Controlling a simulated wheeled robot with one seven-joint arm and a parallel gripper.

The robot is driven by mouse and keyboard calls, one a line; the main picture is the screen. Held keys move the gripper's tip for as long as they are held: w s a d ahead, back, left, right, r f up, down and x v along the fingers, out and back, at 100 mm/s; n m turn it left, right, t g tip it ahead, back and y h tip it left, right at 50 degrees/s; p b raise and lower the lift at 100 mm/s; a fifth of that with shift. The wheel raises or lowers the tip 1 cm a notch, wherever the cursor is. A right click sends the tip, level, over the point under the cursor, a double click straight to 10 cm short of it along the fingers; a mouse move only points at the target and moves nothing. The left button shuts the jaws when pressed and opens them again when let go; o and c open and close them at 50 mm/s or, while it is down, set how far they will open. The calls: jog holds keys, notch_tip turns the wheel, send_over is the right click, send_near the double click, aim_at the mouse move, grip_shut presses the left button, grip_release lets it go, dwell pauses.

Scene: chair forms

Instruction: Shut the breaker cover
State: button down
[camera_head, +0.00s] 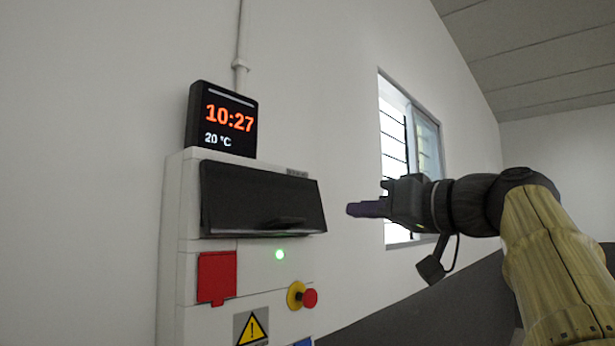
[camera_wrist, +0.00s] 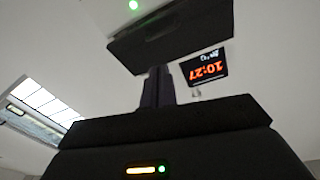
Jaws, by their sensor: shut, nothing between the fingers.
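The breaker cover (camera_head: 255,195) is a dark, wide flap on the upper front of a white electrical box (camera_head: 185,270). Its lower edge, with a small handle lip, appears to stand out from the box, so it looks tilted partly open; the exact angle is hard to tell. My gripper (camera_head: 352,209) is shut and empty, to the right of the cover and apart from it, pointing left. In the wrist view, which is upside down, the shut fingers (camera_wrist: 157,78) rise in the middle with the dark cover (camera_wrist: 175,35) beyond them.
A clock display (camera_head: 222,120) stands on top of the box. Below the cover are a green light (camera_head: 279,254), a red flap (camera_head: 216,277), a red button on a yellow base (camera_head: 309,298) and a warning sign (camera_head: 252,328). A window (camera_head: 425,145) is behind my gripper.

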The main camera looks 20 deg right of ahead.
jog(key=r+n+p, duration=0.1)
jog(key=r+n+g+p, duration=0.1)
jog(key=s+d+r+n+y+p, duration=0.1)
jog(key=p, duration=0.1)
jog(key=shift+s+r+n, duration=0.1)
jog(key=shift+r+n, duration=0.15)
jog(key=shift+n, duration=0.05)
jog(key=shift+a, duration=0.15)
jog(key=w+a+f+p, duration=0.1)
jog(key=w+a+p, duration=0.1)
jog(key=w, duration=0.3)
jog(key=w+a+f+p, duration=0.2)
jog(key=w+a, duration=0.2)
jog(key=w, duration=0.1)
jog(key=shift+w+a+f+p, duration=0.25)
jog(key=shift+w+p, duration=0.1)
jog(key=shift+w, duration=0.05)
